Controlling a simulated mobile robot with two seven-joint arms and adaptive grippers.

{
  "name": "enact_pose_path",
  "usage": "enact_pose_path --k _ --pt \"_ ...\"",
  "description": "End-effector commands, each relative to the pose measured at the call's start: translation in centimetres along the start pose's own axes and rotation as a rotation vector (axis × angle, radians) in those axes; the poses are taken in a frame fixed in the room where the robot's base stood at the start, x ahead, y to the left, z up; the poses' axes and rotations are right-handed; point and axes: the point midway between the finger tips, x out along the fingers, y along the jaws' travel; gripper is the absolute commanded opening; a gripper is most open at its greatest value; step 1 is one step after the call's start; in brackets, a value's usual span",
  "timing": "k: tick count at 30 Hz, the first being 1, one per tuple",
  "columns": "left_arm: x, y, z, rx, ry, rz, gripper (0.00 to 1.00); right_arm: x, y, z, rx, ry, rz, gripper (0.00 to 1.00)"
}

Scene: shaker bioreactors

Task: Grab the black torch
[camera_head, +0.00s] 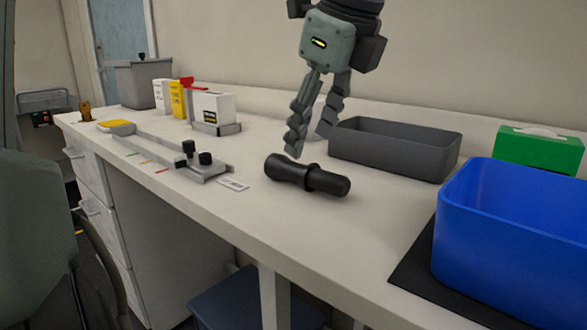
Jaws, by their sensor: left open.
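The black torch (309,177) lies on its side on the white bench top, near the middle of the view. Its wider head points left and its tail points right and slightly towards the front. My left gripper (309,146) hangs from above with its fingers pointing down, just above and behind the torch. Its two fingers are spread apart with nothing between them. I cannot tell the exact gap between the fingertips and the torch. My right gripper is not in this view.
A grey open tray (395,150) stands behind the torch. A blue bin (510,240) on a black mat (412,268) and a green box (540,150) are at right. A grey rail fixture (190,165) with black knobs is left. The bench in front of the torch is clear.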

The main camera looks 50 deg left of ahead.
Motion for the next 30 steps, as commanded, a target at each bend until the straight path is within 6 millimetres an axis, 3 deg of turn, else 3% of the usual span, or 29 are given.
enact_pose_path --k 6,12,15,25,30 --pt "2.5 0.0 0.0 0.001 0.002 0.004 0.51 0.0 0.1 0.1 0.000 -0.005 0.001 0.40" --pt "5.3 -0.4 0.1 0.002 0.004 0.005 0.51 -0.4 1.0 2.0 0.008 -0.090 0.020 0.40" --pt "6.7 -0.4 0.1 0.001 0.004 0.003 0.51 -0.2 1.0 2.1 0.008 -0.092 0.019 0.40" --pt "7.5 -0.4 0.1 -0.002 0.001 0.000 0.51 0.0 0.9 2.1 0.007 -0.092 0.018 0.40" --pt "7.4 -0.4 0.1 -0.002 0.001 0.000 0.32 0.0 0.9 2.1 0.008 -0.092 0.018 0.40"
